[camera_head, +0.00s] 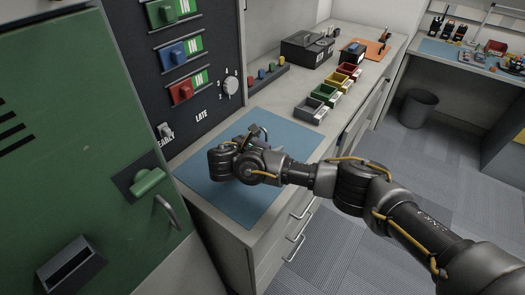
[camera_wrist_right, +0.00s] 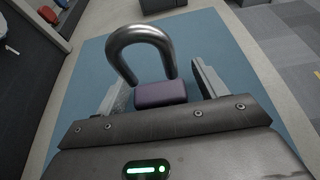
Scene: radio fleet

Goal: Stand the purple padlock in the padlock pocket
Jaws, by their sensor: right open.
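The purple padlock (camera_wrist_right: 160,94) shows in the right wrist view, with a thick silver shackle arching above its purple body. In the head view only its shackle (camera_head: 262,131) shows beside my right gripper (camera_head: 243,145), over the blue mat; the hand hides the body. In the right wrist view my right gripper (camera_wrist_right: 161,88) is open, one finger on each side of the padlock body. I cannot tell whether the fingers touch it. A dark slotted holder (camera_head: 71,266) on the green cabinet may be the padlock pocket. My left gripper is out of view.
The blue mat (camera_head: 225,196) lies on the counter, mostly clear. Behind it are several coloured bins (camera_head: 327,105) and a black box (camera_head: 307,47). The green cabinet (camera_head: 90,140) with a green handle stands left. A dark panel with IN tags (camera_head: 190,75) rises behind the mat.

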